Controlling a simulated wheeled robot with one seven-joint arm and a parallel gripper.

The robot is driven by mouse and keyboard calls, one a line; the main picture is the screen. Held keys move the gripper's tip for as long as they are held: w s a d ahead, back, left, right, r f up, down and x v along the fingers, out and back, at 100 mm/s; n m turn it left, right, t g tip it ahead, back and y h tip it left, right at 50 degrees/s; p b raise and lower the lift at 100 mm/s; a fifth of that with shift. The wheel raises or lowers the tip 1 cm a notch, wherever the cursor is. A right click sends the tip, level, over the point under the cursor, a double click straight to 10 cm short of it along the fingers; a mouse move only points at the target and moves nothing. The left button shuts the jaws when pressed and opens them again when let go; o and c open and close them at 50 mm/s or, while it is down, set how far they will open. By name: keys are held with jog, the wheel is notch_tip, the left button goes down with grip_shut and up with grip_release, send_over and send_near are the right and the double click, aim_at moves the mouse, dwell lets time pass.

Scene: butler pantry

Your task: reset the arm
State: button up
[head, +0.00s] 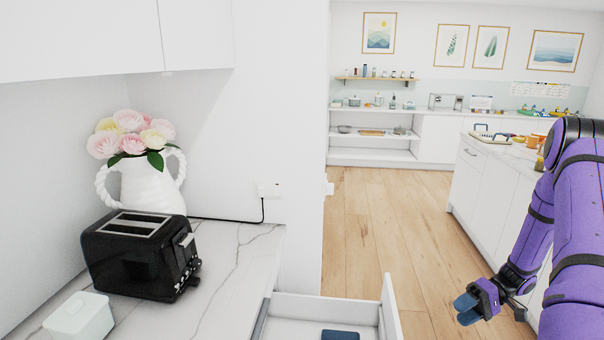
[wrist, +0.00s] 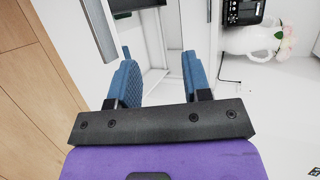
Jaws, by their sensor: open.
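My purple arm comes in from the right side of the head view. My gripper (head: 467,308) hangs over the wooden floor, to the right of an open drawer (head: 391,308). In the wrist view my gripper (wrist: 158,80) has its two blue fingers spread wide apart, with nothing between them. The drawer's white interior shows beyond the fingers. A dark blue object (head: 340,335) lies in the drawer, cut off by the lower edge of the head view.
A black toaster (head: 140,255), a white vase (head: 150,185) with flowers and a pale lidded box (head: 80,317) stand on the marble counter (head: 235,260). A white island (head: 480,180) stands at right. The wooden floor (head: 385,220) between is clear.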

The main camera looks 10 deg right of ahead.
jog(key=a+r+n+g+h, duration=0.1)
jog(key=a+r+h, duration=0.4)
jog(key=r, duration=0.8)
jog(key=a+r+n+g+h, duration=0.1)
jog(key=a+r+h, duration=0.2)
jog(key=a+r, duration=0.7)
jog(key=s+a+r+t+h, duration=0.2)
jog(key=s+a+r+t, duration=0.2)
jog(key=s+r, duration=0.4)
jog(key=s+a+r+t+h, duration=0.3)
jog(key=s+a+r, duration=0.1)
jog(key=s+r, duration=0.4)
notch_tip(320, 180, up, 2)
jog(key=shift+a+r+m+t+h, duration=0.1)
jog(key=shift+a+m+t+h, duration=0.2)
jog(key=shift+a+m+t, duration=0.1)
